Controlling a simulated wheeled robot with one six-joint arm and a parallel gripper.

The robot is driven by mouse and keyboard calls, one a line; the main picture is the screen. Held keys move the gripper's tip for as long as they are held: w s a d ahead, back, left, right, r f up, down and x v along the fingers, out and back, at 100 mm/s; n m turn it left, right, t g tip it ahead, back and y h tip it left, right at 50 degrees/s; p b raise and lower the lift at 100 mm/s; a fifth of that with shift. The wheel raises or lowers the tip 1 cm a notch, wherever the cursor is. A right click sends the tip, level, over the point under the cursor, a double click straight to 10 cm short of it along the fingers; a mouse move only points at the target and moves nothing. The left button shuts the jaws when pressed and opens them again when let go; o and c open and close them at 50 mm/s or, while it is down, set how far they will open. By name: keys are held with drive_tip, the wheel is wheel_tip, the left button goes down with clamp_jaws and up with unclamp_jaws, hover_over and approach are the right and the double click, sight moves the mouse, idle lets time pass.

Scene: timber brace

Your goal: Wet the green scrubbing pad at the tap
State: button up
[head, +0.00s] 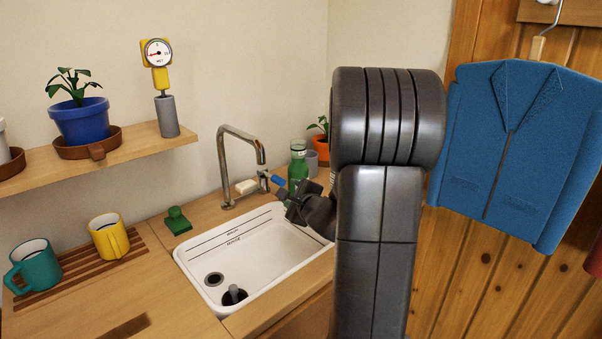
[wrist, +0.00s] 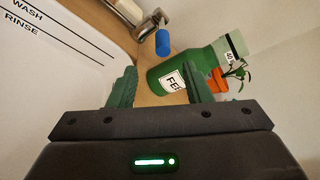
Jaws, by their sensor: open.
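A green block with a knob on top (head: 177,220), which looks like the scrubbing pad, sits on the counter left of the sink. The metal tap (head: 238,130) rises behind the sink (head: 195,257), its spout over the basin. A blue-tipped lever (head: 277,181) shows beside the tap; its tip is also in the wrist view (wrist: 162,43). My gripper (head: 284,194) is open over the sink's back right side, well right of the pad. In the wrist view the fingers (wrist: 160,72) are apart, with the lever tip beyond them. I see no water running.
A green bottle (head: 298,165) stands behind my gripper, close beyond the right finger in the wrist view (wrist: 190,72). A soap bar (head: 246,187) is beside the tap. Teal (head: 35,265) and yellow (head: 108,236) mugs stand left. A blue jacket (head: 520,150) hangs right.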

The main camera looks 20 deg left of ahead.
sight(280, 181)
drive_tip(key=p+x, duration=0.1)
drive_tip(key=x, duration=1.3)
drive_tip(key=shift+w+d, duration=0.15)
drive_tip(key=shift+d, duration=0.1)
drive_tip(key=shift+c, duration=0.5)
clamp_jaws()
drive_tip(key=shift+r, duration=0.15)
